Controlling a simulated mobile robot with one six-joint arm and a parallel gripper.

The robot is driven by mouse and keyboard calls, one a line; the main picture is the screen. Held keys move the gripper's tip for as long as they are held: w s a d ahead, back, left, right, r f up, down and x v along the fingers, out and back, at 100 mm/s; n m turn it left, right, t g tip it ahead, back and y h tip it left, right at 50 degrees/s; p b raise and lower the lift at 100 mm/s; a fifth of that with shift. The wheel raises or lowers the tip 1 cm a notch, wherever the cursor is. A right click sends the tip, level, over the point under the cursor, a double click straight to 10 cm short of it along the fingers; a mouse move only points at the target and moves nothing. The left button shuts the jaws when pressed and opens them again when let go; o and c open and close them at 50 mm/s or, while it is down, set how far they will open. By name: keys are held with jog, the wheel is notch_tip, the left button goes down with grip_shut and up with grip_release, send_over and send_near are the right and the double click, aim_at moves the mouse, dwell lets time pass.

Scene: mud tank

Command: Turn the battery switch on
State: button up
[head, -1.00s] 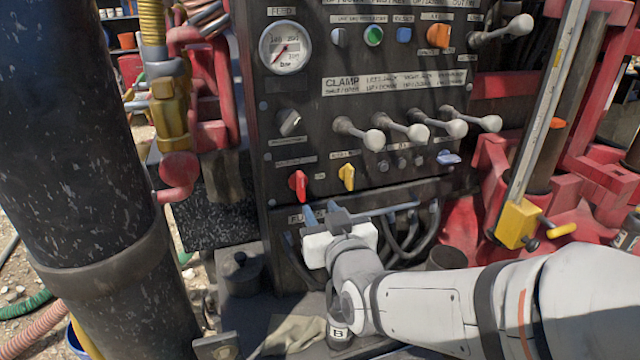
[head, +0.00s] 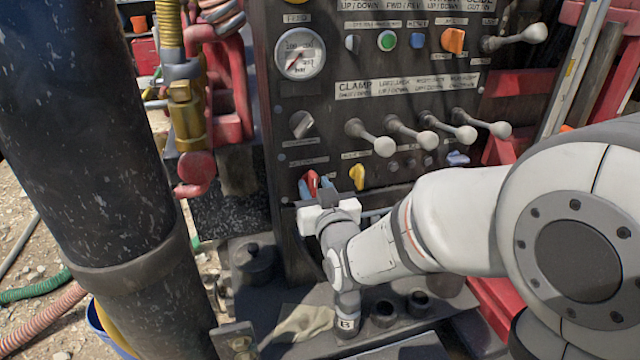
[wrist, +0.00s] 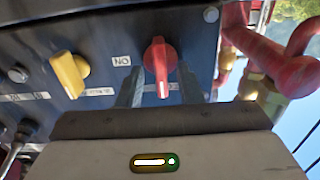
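A red rotary switch (head: 312,180) sits low on the left of the dark control panel. It also shows in the wrist view (wrist: 160,60), its handle upright there, beside a small label reading ON, which appears inverted. I take it as the battery switch; its name label is not readable. My gripper (head: 317,187) is at this switch, with its white body just below it. In the wrist view my gripper's two fingers (wrist: 160,92) stand apart, one on each side of the red handle's lower end. I cannot tell whether they touch it.
A yellow switch (head: 357,176) is close on the right. Several grey levers (head: 370,138) stick out above. Red pipework (head: 196,170) and a big dark column (head: 95,150) stand on the left. A dark ledge (head: 300,295) lies below the panel.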

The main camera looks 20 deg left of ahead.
jog(key=shift+w, duration=0.15)
jog(key=shift+c, duration=0.2)
grip_shut()
jog(key=m+b, duration=0.6)
jog(key=b, duration=0.3)
jog(key=m+b, duration=0.6)
jog(key=b, duration=0.4)
jog(key=m+b, duration=0.6)
jog(key=b, duration=0.3)
jog(key=shift+d+f, duration=0.15)
jog(key=shift+d, duration=0.1)
jog(key=shift+b, duration=0.3)
